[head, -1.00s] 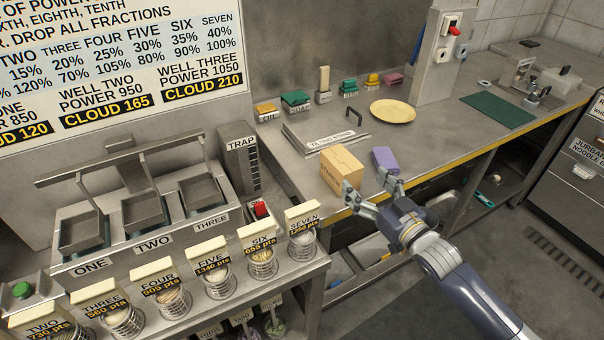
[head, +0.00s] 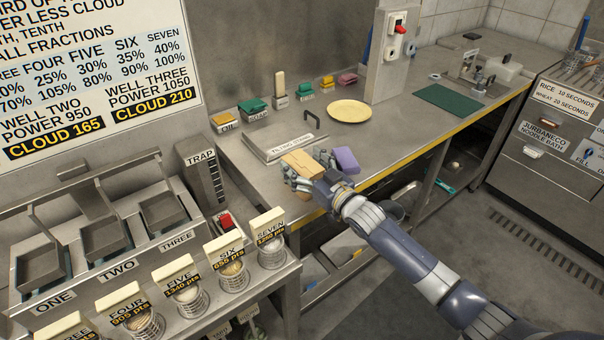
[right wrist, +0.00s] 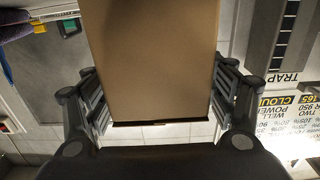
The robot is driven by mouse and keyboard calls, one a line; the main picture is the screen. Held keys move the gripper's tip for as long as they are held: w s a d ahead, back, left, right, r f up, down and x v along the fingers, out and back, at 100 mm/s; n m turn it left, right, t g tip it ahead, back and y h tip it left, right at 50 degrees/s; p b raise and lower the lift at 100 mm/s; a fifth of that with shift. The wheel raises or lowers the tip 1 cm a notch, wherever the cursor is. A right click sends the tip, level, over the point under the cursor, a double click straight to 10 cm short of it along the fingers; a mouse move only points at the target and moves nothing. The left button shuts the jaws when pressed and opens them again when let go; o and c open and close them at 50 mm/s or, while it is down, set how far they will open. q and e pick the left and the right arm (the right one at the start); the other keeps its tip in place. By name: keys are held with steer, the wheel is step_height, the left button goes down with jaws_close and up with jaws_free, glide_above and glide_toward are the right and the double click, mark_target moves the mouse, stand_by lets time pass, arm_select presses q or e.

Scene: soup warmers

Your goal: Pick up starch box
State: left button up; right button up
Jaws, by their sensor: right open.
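The starch box (head: 301,161), a tan carton, stands near the front edge of the steel counter (head: 403,137). My right gripper (head: 310,172) is at the box, its fingers spread to either side and partly covering it. In the right wrist view the box (right wrist: 155,60) fills the middle between the two open fingers (right wrist: 160,98), which lie close along its sides. Whether they touch it cannot be told. My left gripper is not in view.
A purple block (head: 346,159) stands just right of my gripper. A flat lidded steel plate with a handle (head: 283,145) lies behind the box. A yellow plate (head: 349,111) and a green mat (head: 448,97) lie farther back. Labelled baskets (head: 190,300) stand front left.

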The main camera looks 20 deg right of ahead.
steer(key=shift+w+a, duration=0.1)
steer(key=shift+w, duration=0.1)
steer(key=shift+c, duration=0.6)
steer(key=c, duration=1.3)
steer(key=shift+r, duration=0.1)
steer(key=shift+r, duration=0.1)
